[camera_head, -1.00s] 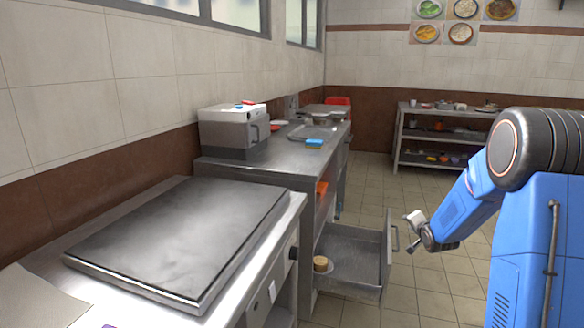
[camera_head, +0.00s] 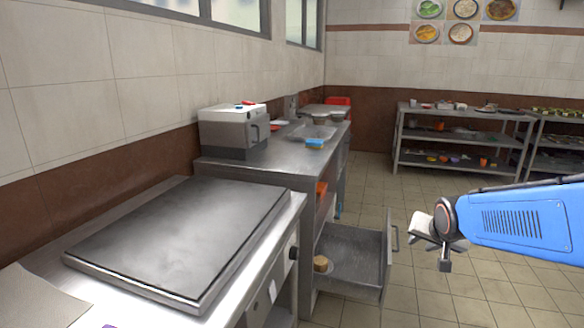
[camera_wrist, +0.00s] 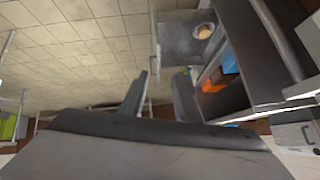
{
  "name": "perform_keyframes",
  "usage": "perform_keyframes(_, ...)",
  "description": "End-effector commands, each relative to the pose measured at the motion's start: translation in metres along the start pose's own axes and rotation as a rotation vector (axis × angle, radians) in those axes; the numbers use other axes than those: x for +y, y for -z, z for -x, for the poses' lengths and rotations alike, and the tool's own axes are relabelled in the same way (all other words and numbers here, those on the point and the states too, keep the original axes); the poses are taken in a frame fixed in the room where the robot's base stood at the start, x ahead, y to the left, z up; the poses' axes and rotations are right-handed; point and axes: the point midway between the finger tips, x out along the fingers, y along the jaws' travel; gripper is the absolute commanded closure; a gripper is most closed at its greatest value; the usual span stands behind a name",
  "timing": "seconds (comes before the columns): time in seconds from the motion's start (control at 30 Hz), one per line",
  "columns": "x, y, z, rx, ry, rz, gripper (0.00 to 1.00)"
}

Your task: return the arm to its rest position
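My gripper (camera_head: 444,260) hangs in the air to the right of the open drawer, at the end of my blue arm. In the wrist view my gripper (camera_wrist: 160,95) shows two dark fingers standing apart with nothing between them, so it is open and empty. The drawer (camera_head: 344,254) is pulled out from under the steel counter. A small round tan item (camera_head: 321,264) sits inside it. The drawer (camera_wrist: 178,52) and the tan item (camera_wrist: 203,31) also show at the top of the wrist view, away from the fingers.
A large flat griddle (camera_head: 180,240) is on the near counter at left. A white appliance (camera_head: 234,130) and a blue item (camera_head: 315,142) stand on the steel counter (camera_head: 285,165). Shelves (camera_head: 460,141) stand at the back. The tiled floor (camera_head: 385,195) between is clear.

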Motion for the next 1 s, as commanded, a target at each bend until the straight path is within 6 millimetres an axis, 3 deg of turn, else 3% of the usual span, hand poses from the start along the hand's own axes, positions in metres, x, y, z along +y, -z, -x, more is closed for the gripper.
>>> perform_keyframes(0.2, 0.009, -0.056, 0.060, -0.092, -0.011, 0.128, 0.71)
perform_keyframes(0.6, 0.037, -0.167, 0.151, -0.276, 0.016, 0.367, 0.71)
perform_keyframes(0.8, 0.047, -0.203, 0.175, -0.335, 0.037, 0.444, 0.71)
perform_keyframes(1.0, 0.050, -0.213, 0.181, -0.353, 0.043, 0.466, 0.71)
